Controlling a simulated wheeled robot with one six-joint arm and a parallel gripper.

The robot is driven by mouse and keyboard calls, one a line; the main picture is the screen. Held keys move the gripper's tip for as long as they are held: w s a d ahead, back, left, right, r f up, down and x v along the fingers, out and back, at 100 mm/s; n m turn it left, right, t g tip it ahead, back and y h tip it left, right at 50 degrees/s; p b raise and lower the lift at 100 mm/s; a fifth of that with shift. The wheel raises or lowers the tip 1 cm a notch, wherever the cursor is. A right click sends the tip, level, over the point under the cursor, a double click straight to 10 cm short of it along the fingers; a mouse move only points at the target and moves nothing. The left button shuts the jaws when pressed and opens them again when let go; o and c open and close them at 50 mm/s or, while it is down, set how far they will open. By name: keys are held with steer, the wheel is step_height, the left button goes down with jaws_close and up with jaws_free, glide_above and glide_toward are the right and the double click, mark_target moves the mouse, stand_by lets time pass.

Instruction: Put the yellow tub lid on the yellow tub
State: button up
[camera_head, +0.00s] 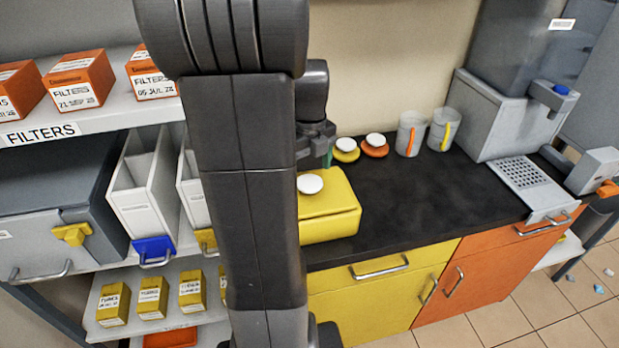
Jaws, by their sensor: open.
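The yellow tub (330,228) stands on the black counter, its left side hidden behind my arm. A yellow lid (338,193) with a round white knob (310,184) lies over the tub's top and looks roughly level. I cannot tell whether it is fully seated all round. My gripper (322,152) is partly hidden behind my arm, above and behind the tub. It is open, with nothing seen in it, and looks apart from the knob.
Behind the tub are a small yellow disc (346,156) and an orange disc (374,150), both white-knobbed. The counter's middle (420,195) is clear. Shelves (100,130) with boxes stand left.

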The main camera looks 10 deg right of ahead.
mark_target(310, 182)
step_height(310, 182, up, 8)
steer(key=shift+f, duration=0.1)
stand_by(0.4)
step_height(310, 182, down, 12)
steer(key=shift+f, duration=0.1)
steer(key=shift+w+r, duration=0.1)
steer(key=shift+r, duration=1.8)
